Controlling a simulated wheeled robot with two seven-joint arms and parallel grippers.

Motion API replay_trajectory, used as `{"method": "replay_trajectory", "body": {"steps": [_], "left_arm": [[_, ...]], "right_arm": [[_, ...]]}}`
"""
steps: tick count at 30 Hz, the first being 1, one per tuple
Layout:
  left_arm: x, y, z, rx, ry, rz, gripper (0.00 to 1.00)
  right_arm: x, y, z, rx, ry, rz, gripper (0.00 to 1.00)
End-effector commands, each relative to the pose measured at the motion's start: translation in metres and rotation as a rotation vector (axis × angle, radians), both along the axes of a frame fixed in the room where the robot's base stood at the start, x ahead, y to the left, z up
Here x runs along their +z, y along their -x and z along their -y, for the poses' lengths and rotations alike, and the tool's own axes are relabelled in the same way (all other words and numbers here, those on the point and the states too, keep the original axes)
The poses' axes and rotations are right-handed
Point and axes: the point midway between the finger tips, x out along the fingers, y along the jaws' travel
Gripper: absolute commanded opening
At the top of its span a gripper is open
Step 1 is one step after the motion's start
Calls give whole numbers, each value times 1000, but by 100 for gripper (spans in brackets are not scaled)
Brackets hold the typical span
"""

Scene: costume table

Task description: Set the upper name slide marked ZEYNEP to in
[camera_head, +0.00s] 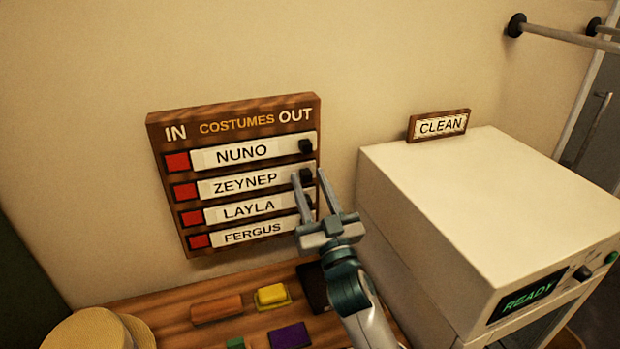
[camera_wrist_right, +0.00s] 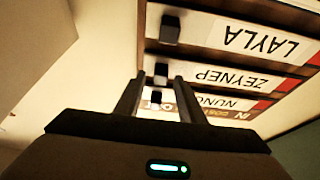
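The ZEYNEP slide (camera_head: 245,183) is the second row from the top on the brown COSTUMES board (camera_head: 235,108); only one ZEYNEP shows. Its red square (camera_head: 185,190) is uncovered at the IN side, and its black knob (camera_head: 309,175) is at the OUT end. My right gripper (camera_head: 309,172) is open at that end, with one finger on either side of the knob in the picture. In the right wrist view, upside down, the ZEYNEP knob (camera_wrist_right: 161,72) shows between the open fingertips; contact cannot be told. My left gripper is not in view.
Neighbouring slides NUNO (camera_head: 242,154) above and LAYLA (camera_head: 248,211) below sit close, also toward OUT, with FERGUS (camera_head: 252,232) lowest. A white machine (camera_head: 480,195) reading READY stands right, with a CLEAN sign (camera_head: 439,125). Small blocks and a straw hat (camera_head: 95,330) lie below.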

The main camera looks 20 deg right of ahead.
Motion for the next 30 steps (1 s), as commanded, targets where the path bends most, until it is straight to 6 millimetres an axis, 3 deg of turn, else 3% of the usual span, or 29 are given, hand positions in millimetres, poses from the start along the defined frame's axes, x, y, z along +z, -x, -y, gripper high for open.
{"method": "replay_trajectory", "body": {"steps": [10,11,15,23,30], "left_arm": [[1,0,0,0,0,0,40],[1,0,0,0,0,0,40],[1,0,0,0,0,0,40],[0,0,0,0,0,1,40],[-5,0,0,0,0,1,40]], "right_arm": [[1,-3,0,0,0,0,36],[1,-3,0,0,0,0,34],[1,-3,0,0,0,0,0],[0,-3,-4,0,-1,0,0],[0,-2,-35,1,-6,0,0]]}}
